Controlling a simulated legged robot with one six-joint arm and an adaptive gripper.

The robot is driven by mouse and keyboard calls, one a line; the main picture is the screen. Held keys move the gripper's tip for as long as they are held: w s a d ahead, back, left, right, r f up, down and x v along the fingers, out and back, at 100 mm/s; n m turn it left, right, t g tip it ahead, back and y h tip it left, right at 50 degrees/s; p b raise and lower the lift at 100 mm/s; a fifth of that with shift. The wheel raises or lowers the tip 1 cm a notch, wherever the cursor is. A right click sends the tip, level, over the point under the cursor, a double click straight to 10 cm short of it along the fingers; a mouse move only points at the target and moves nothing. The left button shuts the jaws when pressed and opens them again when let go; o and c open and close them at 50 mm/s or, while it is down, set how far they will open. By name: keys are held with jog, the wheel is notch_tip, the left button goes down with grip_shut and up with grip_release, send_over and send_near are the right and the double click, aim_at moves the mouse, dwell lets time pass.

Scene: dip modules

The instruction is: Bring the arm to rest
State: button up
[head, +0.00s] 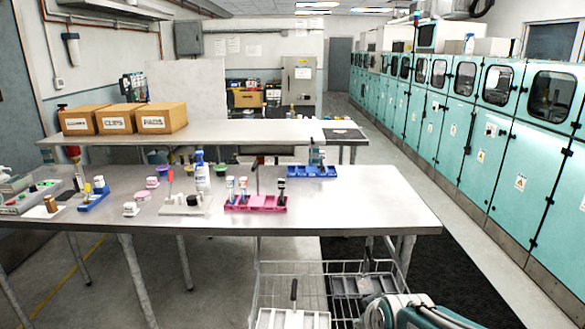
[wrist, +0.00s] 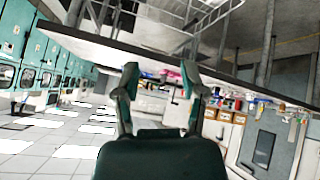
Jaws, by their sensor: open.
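My gripper (wrist: 162,92) shows in the wrist view with its two dark green fingers apart and nothing between them. The wrist view is turned nearly upside down, with the table edge running across it behind the fingers. In the head view, part of my teal arm (head: 415,314) shows at the bottom right, folded low beside the wire cart. The fingertips are not visible in the head view.
A steel table (head: 330,211) holds a pink rack (head: 255,207), a blue tray (head: 312,171), bottles and small jars. A wire cart (head: 290,270) stands before it. A second table (head: 250,133) carries several cardboard boxes (head: 163,117). Teal cabinets (head: 480,150) line the right; the aisle floor is clear.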

jog(key=s+r+m+g, duration=0.1)
jog(key=s+r+m, duration=0.1)
jog(key=s, duration=0.6)
jog(key=s+r+m+g, duration=0.1)
jog(key=s+r+m, duration=0.1)
jog(key=s, duration=0.6)
jog(key=shift+s+d+r+m+g, duration=0.2)
jog(key=shift+s+r+m+g, duration=0.15)
jog(key=shift+r, duration=0.4)
